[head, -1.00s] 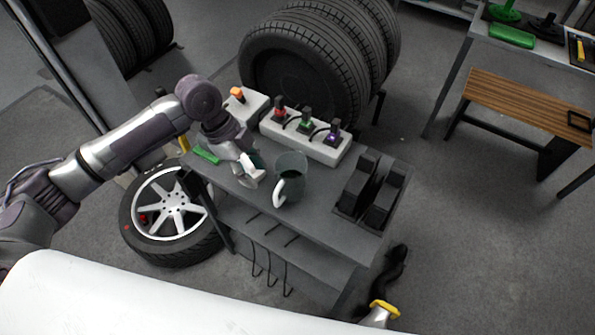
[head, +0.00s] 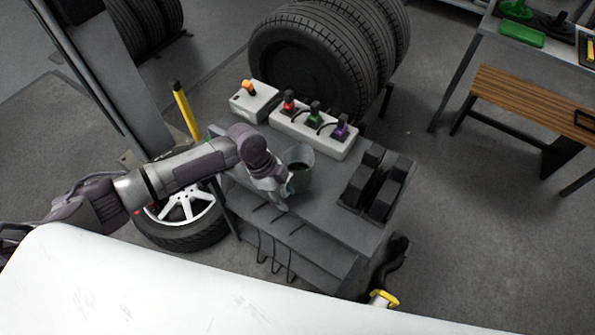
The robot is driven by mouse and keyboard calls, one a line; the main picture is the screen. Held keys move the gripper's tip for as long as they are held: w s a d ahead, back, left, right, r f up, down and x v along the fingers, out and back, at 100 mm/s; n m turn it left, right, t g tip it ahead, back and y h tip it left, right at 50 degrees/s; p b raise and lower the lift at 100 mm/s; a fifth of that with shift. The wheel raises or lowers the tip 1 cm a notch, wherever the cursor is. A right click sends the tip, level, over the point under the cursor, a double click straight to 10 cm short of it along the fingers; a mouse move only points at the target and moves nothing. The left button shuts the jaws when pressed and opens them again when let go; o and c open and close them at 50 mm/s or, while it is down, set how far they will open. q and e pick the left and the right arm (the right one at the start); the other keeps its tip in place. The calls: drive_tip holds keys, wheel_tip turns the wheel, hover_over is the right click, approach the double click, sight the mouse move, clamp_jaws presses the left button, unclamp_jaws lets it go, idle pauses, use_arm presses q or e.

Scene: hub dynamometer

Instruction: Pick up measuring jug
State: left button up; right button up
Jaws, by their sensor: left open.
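The measuring jug (head: 301,162) is a grey-green see-through vessel standing upright on the grey bench top (head: 327,207). Its handle, on the near side, is hidden by my left gripper. My left gripper (head: 279,197) is open at the near left side of the jug, by the handle. The arm comes in from the left across the bench edge. I cannot tell whether the fingers touch the jug or are around the handle.
A pale block with red, green and purple connectors (head: 314,132) and a box with an orange switch (head: 253,101) stand behind the jug. A black holder (head: 374,185) is to its right. Large tyres (head: 325,58) are behind the bench; a wheel (head: 187,221) lies at its left.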

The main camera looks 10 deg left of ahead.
use_arm(q)
clamp_jaws()
drive_tip(key=shift+r, duration=0.1)
idle(0.6)
